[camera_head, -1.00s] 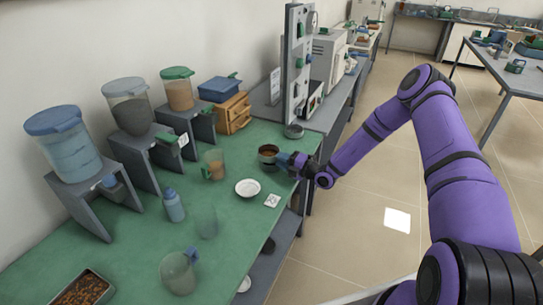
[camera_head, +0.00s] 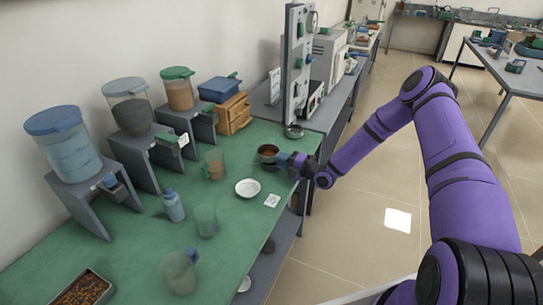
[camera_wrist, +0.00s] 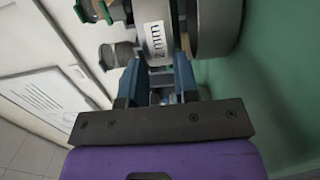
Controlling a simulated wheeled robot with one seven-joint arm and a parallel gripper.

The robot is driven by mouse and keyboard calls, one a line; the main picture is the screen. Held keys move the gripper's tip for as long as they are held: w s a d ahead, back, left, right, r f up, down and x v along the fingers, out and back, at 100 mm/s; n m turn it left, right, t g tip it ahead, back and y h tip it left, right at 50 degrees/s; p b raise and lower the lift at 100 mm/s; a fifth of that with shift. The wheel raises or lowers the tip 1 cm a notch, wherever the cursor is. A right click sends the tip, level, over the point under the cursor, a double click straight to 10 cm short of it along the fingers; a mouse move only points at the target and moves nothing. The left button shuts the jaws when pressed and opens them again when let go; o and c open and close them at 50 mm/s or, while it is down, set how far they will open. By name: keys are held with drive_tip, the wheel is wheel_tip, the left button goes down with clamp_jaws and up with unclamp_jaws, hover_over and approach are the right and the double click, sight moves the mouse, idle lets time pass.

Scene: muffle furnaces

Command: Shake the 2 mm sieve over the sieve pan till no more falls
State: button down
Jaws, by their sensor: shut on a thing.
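The 2 mm sieve (camera_head: 267,150) is a small dark round vessel with brown material in it, near the right edge of the green bench. Its "2 mm" label (camera_wrist: 153,40) faces me in the wrist view. My gripper (camera_head: 287,160) is shut on the side of the sieve; its fingers also show in the wrist view (camera_wrist: 158,82). A wider grey round rim, seemingly the sieve pan (camera_wrist: 217,28), sits on the bench side of the sieve in the wrist view. Whether the two touch, and whether grains are falling, I cannot tell.
A beaker (camera_head: 214,165), a blue bottle (camera_head: 173,205) and lidded hoppers (camera_head: 64,150) stand further left. A grey dish (camera_head: 293,131) is behind, by the upright panel (camera_head: 297,70).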

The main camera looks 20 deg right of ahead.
drive_tip(key=shift+d, duration=1.3)
drive_tip(key=r, duration=0.2)
drive_tip(key=a+r, duration=0.1)
drive_tip(key=r, duration=0.1)
drive_tip(key=shift+a, duration=0.2)
idle(0.5)
